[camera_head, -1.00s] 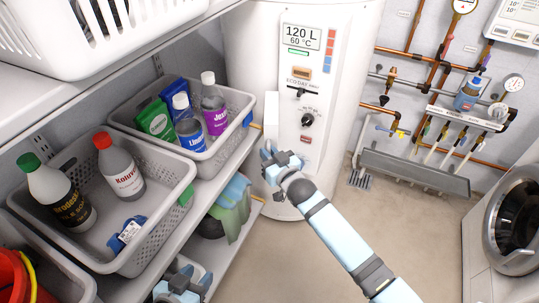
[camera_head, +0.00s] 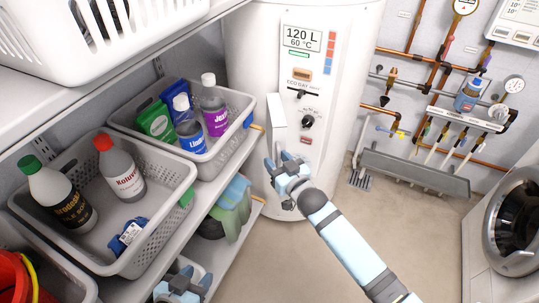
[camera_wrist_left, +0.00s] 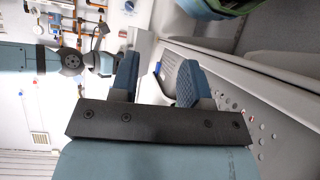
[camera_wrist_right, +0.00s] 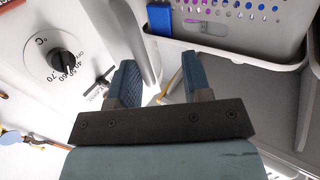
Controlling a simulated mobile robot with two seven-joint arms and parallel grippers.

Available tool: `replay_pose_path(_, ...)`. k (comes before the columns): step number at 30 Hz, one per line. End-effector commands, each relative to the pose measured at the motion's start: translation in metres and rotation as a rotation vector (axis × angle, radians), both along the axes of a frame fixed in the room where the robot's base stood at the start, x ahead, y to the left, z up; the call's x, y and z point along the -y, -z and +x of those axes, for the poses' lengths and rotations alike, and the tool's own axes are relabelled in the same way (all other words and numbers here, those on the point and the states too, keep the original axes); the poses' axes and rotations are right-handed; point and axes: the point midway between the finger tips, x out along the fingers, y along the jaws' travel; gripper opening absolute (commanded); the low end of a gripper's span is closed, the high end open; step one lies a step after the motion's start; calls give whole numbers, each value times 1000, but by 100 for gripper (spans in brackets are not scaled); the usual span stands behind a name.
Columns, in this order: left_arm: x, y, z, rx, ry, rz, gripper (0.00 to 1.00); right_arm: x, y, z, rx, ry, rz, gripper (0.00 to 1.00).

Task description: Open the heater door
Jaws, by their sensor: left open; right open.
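The white heater (camera_head: 255,60) stands at the back centre, with a display, switches and a dark dial on its front panel. A narrow white door (camera_head: 277,118) stands out from the left side of that panel, partly swung out. My right gripper (camera_head: 282,165) is open just below and in front of the door; whether it touches is unclear. In the right wrist view its fingers (camera_wrist_right: 159,85) are empty, with the dial (camera_wrist_right: 63,62) to the left. My left gripper (camera_head: 180,285) is low beside the shelf, open and empty in its wrist view (camera_wrist_left: 156,85).
The shelf (camera_head: 225,190) on the left holds grey baskets (camera_head: 235,150) with bottles, close to the heater's left side. Copper pipes (camera_head: 425,75) line the right wall. A washing machine (camera_head: 490,240) is at the far right. The floor (camera_head: 400,225) between is clear.

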Motion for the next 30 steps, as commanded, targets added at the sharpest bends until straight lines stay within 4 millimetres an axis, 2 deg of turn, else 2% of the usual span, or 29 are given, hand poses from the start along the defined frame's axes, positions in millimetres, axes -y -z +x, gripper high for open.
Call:
replay_pose_path(1, 0, -3, 0, -3, 0, 2, 43, 3, -3, -14, 4, -8, 4, 37)
replay_pose_path(6, -1, -4, -1, -6, -1, 10, 43, 24, -1, -49, -2, -10, 3, 37)
replay_pose_path(12, -3, 1, -3, -21, -3, 19, 43, 43, 1, -78, -3, -10, 1, 37)
replay_pose_path(18, -3, 3, -3, -25, -4, 21, 43, 51, 2, -90, -3, -11, 1, 37)
replay_pose_path(30, -3, 1, -2, -21, -4, 19, 43, 51, 3, -91, -4, -11, 1, 37)
